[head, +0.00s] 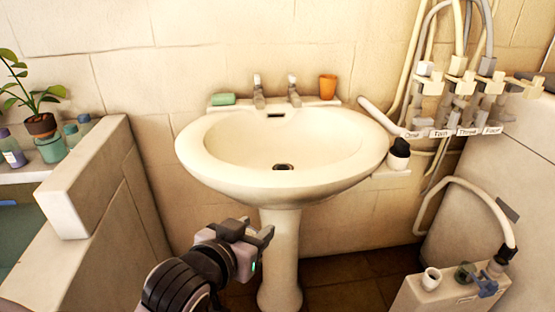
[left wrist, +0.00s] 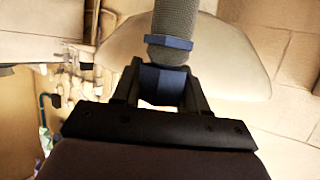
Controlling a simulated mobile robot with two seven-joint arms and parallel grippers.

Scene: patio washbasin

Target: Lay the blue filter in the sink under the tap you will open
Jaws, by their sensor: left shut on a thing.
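The white pedestal sink (head: 215,165) stands against the wall, with a dark drain (head: 283,167) in its empty bowl. Two metal taps, a left one (head: 258,92) and a right one (head: 293,92), rise from its back rim. My left gripper (head: 266,236) is in front of and below the sink's front rim, apart from it. In the left wrist view it is shut on the filter (left wrist: 176,22), a grey mesh cylinder with a dark blue collar. I cannot make out the filter in the head view. My right gripper is not in view.
A green soap (head: 222,99) and an orange cup (head: 328,87) stand on the back rim. Labelled valves (head: 460,90) with hoses are on the right wall. A low wall (head: 95,185) is at left.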

